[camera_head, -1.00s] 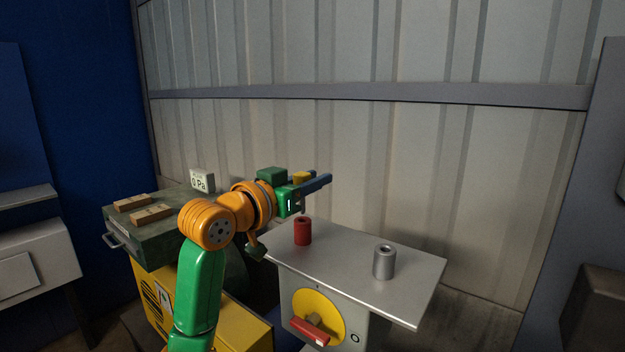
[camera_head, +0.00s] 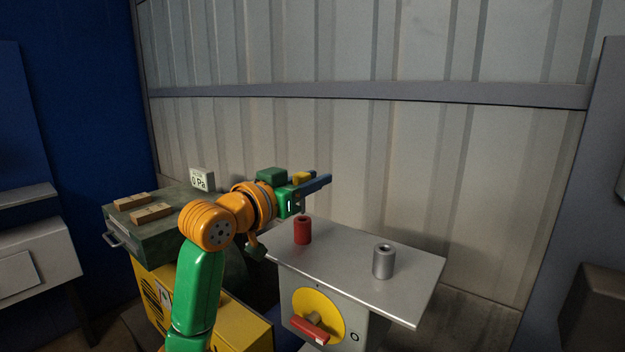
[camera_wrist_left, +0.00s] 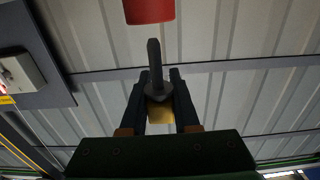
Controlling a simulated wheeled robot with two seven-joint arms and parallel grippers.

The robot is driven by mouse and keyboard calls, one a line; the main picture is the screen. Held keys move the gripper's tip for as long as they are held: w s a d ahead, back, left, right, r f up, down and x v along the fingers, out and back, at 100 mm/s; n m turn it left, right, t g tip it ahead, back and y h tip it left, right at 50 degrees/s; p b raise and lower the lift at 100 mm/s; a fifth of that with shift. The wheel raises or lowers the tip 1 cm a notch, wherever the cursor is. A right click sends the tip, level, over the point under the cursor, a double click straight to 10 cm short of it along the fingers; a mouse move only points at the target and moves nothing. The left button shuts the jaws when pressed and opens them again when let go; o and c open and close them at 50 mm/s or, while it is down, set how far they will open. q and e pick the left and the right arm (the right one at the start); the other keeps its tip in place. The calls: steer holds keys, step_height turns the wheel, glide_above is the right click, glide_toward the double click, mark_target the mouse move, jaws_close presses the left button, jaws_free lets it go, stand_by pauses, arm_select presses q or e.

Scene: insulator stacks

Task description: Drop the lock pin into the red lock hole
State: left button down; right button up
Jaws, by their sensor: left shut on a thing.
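The red lock hole is a short red cylinder (camera_head: 302,231) with an opening in its top, on the left part of the grey tabletop. My left gripper (camera_head: 318,184) is above it in the head view, shut on the lock pin. The pin's yellow part (camera_head: 301,177) shows at the fingers. In the left wrist view the dark pin shaft (camera_wrist_left: 154,60) sticks out from between the fingers (camera_wrist_left: 160,98), toward the red cylinder (camera_wrist_left: 149,10) at the top edge. A gap shows between shaft and cylinder there. My right gripper is not in view.
A grey metal cylinder (camera_head: 384,262) stands to the right on the same tabletop (camera_head: 345,282). A yellow dial with a red handle (camera_head: 310,331) is on the stand's front. A green case (camera_head: 150,245) with wooden blocks and a "0 Pa" sign (camera_head: 202,180) are at left.

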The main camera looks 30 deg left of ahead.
mark_target(304, 209)
arm_select(q)
steer(key=shift+f+b, duration=2)
steer(key=shift+f, duration=0.5)
steer(key=c, duration=0.6)
jaws_free()
steer(key=s+b, duration=0.1)
steer(key=s, duration=0.1)
steer(key=s+b, duration=0.1)
steer(key=s, duration=0.1)
steer(key=s+b, duration=0.1)
steer(key=s, duration=0.1)
steer(key=shift+s+a, duration=0.3)
steer(key=shift+s, duration=0.3)
steer(key=shift+w, duration=0.1)
